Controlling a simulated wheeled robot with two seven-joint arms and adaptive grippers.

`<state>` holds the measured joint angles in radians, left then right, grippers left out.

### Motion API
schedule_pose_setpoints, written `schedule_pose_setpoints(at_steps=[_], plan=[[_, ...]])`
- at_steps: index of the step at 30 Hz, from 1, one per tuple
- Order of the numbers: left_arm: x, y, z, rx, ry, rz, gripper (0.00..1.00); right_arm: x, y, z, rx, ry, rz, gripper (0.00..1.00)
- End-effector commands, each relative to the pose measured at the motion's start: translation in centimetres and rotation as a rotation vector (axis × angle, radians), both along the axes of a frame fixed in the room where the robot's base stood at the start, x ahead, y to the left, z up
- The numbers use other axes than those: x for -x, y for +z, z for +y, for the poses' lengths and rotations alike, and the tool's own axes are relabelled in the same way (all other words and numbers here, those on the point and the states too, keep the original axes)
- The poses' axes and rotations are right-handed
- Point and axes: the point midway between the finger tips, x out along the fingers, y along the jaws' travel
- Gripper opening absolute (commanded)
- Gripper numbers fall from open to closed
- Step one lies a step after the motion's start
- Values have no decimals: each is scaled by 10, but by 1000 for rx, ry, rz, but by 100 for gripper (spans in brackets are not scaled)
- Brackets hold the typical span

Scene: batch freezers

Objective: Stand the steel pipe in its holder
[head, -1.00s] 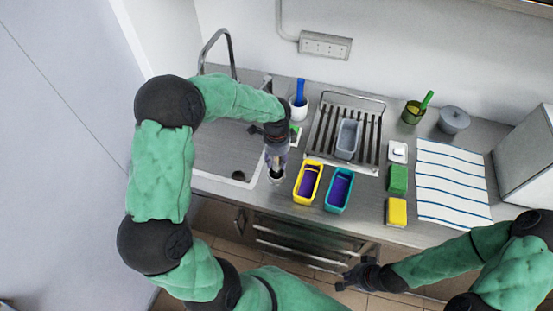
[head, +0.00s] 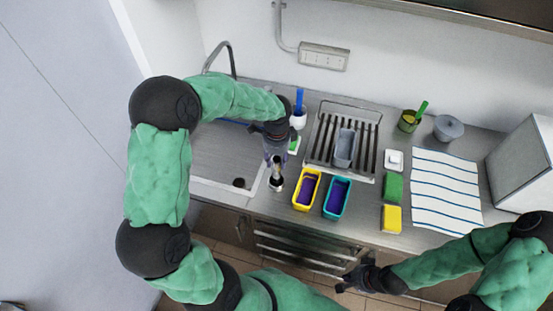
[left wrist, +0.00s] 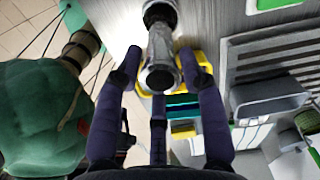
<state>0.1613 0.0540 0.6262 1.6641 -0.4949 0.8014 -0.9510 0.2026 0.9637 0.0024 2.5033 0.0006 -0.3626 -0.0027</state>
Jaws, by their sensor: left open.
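The steel pipe (head: 277,174) stands roughly upright in a small dark-rimmed holder (head: 276,185) on the counter, just right of the sink's front corner. My left gripper (head: 275,160) is above it, pointing down, with its fingers open. In the left wrist view the pipe (left wrist: 160,47) runs between the spread fingers of the left gripper (left wrist: 160,62), with a gap on both sides. Its lower end meets the dark ring of the holder (left wrist: 160,12). How deep it sits is hidden. My right gripper (head: 356,279) is low before the counter; its jaw state is unclear.
A yellow tub (head: 307,189) and a teal tub (head: 336,198) stand close right of the holder. Behind are a drying rack (head: 324,148) with a grey tub and a white cup (head: 298,119). The sink (head: 222,156) lies left. Sponges and a striped cloth (head: 440,185) lie right.

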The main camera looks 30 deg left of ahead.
Motion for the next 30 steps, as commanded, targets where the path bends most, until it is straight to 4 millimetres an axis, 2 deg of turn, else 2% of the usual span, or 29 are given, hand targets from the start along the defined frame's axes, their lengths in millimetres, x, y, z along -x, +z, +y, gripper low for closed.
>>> schedule_pose_setpoints(at_steps=[19,30], plan=[[0,47,0,0,0,-1,40,0,35,0,0,0,0,0],[0,49,0,0,0,0,40,0,36,0,0,0,0,0]])
